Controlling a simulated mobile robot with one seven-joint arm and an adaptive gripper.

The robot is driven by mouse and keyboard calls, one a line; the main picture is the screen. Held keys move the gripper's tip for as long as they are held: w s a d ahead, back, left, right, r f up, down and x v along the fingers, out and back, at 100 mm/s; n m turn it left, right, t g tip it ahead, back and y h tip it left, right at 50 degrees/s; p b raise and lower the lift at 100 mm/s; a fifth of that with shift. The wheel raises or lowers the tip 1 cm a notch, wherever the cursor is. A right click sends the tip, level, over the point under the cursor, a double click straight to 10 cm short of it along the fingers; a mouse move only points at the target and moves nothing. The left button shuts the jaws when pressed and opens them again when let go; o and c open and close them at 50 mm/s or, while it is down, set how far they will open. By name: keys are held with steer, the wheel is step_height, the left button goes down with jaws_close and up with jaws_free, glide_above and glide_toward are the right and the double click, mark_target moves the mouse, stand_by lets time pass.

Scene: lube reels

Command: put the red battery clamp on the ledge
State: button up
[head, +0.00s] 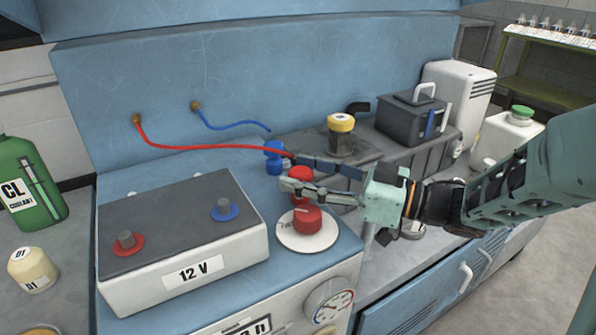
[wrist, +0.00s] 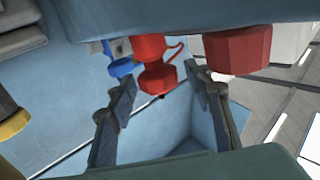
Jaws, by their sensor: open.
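The red battery clamp (head: 301,174) is at the end of the red cable, beyond the white battery box, partly hidden by my fingers. In the wrist view the red clamp (wrist: 156,76) shows between and just past the fingertips. My gripper (head: 291,172) is open, with one finger on each side of the clamp; contact cannot be told. Its two fingers also show in the wrist view (wrist: 167,82). The blue clamp (head: 274,157) is just left of the red one. Which surface is the ledge, I cannot tell for sure.
A red knob (head: 307,219) on a white dial sits just in front of my fingers. The 12 V battery box (head: 184,230) stands at left. A yellow-capped filler (head: 340,123) and a dark box (head: 412,115) stand behind my gripper.

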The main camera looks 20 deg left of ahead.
steer(key=d+p, duration=0.2)
steer(key=d, duration=0.8)
steer(key=shift+d, duration=0.4)
steer(key=shift+s, duration=0.1)
